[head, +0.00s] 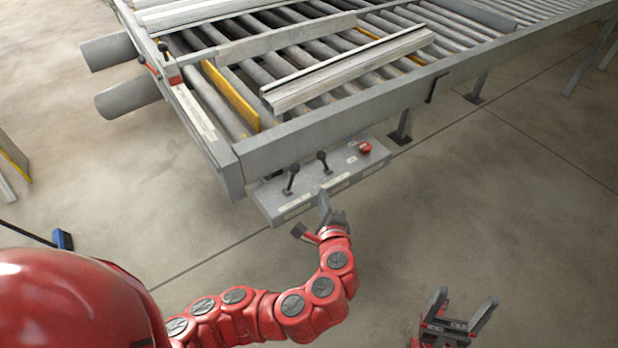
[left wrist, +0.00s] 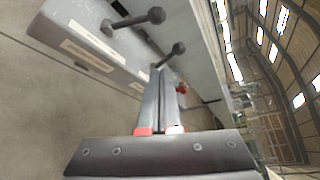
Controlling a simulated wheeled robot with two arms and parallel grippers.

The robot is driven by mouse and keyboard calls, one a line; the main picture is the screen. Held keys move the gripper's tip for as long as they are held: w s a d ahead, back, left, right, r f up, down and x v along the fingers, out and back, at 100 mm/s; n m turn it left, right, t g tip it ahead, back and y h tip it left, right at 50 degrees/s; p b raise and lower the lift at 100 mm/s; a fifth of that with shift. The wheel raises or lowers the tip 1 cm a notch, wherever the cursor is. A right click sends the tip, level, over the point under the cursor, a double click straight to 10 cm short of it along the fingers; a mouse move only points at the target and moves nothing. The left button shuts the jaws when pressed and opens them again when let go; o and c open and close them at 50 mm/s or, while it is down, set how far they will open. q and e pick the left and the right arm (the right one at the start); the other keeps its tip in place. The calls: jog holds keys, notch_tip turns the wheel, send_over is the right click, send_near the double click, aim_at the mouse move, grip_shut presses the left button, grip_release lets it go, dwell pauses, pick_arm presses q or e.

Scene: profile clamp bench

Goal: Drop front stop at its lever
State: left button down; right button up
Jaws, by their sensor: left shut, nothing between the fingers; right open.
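The control box (head: 335,189) hangs under the near rail of the roller bench and carries two black levers. The left lever (head: 291,179) and right lever (head: 323,161) stand up from its top; both also show in the left wrist view, as the nearer lever (left wrist: 135,20) and the farther lever (left wrist: 171,54). My left gripper (head: 323,193) is shut and empty, its tips close to the right lever's foot; I cannot tell if they touch. A yellow plate (head: 231,95), possibly the front stop, stands up among the rollers. My right gripper (head: 465,298) is open and empty, low over the floor.
A red button (head: 365,148) sits on the box, right of the levers. A pale profile (head: 345,70) lies on the rollers above. A bench leg (head: 401,127) stands behind the box. The floor around my right gripper is clear.

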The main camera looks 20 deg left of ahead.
aim_at(291, 180)
pick_arm(q)
jog(key=p+x, duration=0.3)
jog(key=x, duration=0.6)
jog(key=shift+w+a, duration=0.1)
jog(key=shift+w, duration=0.35)
jog(key=shift+s+a+r+p, duration=0.35)
jog(key=shift+s+a+p, duration=0.1)
jog(key=shift+a+p, duration=0.15)
jog(key=shift+s+a+r+p, duration=0.35)
jog(key=shift+s+a+p, duration=0.1)
jog(key=shift+a+p, duration=0.15)
jog(key=shift+s+a+r, duration=0.15)
jog(key=shift+s+a, duration=0.05)
jog(key=shift+s, duration=0.1)
